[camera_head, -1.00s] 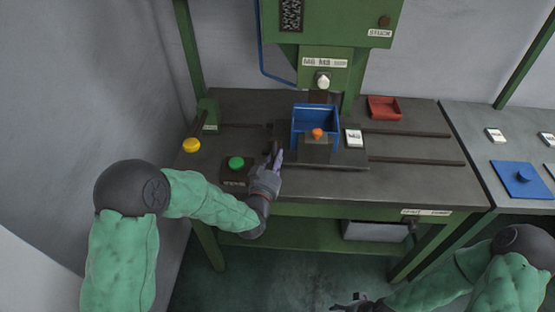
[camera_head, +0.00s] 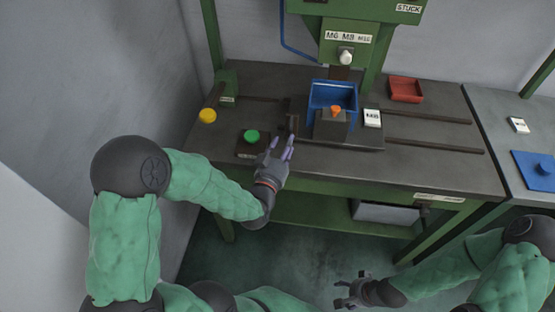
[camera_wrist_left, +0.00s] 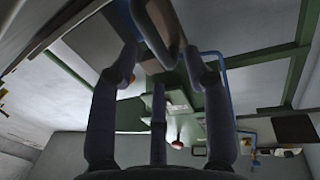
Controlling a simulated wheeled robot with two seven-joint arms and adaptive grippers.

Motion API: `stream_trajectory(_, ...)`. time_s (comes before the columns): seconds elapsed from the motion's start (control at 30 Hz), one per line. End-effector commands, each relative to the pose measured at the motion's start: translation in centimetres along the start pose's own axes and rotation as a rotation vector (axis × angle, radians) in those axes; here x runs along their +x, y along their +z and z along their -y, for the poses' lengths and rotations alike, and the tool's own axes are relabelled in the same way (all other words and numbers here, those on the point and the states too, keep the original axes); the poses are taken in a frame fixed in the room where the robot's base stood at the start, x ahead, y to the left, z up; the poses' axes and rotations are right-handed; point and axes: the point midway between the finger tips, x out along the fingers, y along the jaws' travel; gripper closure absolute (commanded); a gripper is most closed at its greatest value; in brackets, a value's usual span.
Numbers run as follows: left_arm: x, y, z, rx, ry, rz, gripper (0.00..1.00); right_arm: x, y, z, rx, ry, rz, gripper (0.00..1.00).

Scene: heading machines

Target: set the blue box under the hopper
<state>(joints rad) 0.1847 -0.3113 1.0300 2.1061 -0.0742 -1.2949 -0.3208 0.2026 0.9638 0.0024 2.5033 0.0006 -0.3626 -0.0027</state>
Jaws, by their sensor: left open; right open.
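The blue box (camera_head: 332,92) is an open-topped bin standing on the bench below the green machine head (camera_head: 348,22) and its white nozzle (camera_head: 346,57). A dark block with an orange knob (camera_head: 336,112) hides part of its front. My left gripper (camera_head: 284,146) is open and empty near the bench's front edge, left of the box and apart from it. Its spread fingers (camera_wrist_left: 160,80) also show in the left wrist view, with nothing between them. My right gripper (camera_head: 352,288) is open and empty, low in front of the bench.
A green button (camera_head: 251,136) and a yellow button (camera_head: 207,115) are on the left of the bench. A white labelled card (camera_head: 372,118) lies right of the box, and a red tray (camera_head: 406,90) behind it. A blue plate (camera_head: 536,170) lies on the right-hand table.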

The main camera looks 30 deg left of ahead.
Motion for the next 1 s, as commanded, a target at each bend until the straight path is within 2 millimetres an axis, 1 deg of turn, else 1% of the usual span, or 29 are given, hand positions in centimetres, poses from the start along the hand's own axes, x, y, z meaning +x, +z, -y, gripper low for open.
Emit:
stream_trajectory(0.03,-1.1,0.0,0.1,0.000,-0.001,0.001,0.51,0.0,0.0,0.0,0.000,0.000,0.000,0.36)
stream_trajectory(0.2,-4.2,0.0,0.1,0.000,-0.001,0.001,0.51,0.0,0.0,0.0,0.000,0.000,0.000,0.36)
stream_trajectory(0.3,-5.4,0.0,0.1,0.000,-0.002,0.001,0.51,0.0,0.0,0.0,0.000,0.000,0.000,0.36)
stream_trajectory(0.4,-6.3,0.1,0.1,0.000,-0.002,0.001,0.51,0.0,0.0,0.0,0.000,0.000,0.000,0.36)
stream_trajectory(0.6,-6.8,0.1,0.1,0.000,-0.001,0.002,0.51,0.0,0.0,0.0,0.000,0.000,0.000,0.36)
stream_trajectory(1.0,-6.7,0.1,0.1,0.000,-0.001,0.001,0.51,0.0,0.0,0.0,0.000,0.000,0.000,0.36)
